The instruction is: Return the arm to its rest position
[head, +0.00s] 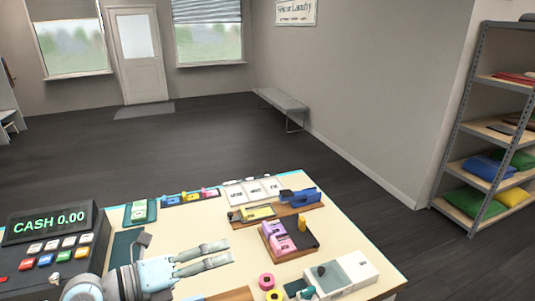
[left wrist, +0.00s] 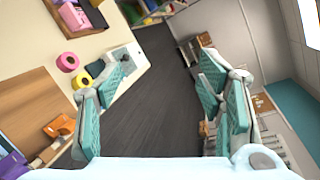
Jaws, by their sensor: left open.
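My left gripper (head: 231,251) reaches in from the lower left in the head view, above the cream counter (head: 216,230). Its two pale grey-teal fingers point right and stand apart, with nothing between them. In the left wrist view the left gripper (left wrist: 160,88) has its teal finger pads wide apart, with dark floor showing in the gap. My right gripper is not seen in either view.
A cash register (head: 50,243) stands left of my left arm. A shelf rack (head: 478,130) stands beyond; the floor between is clear.

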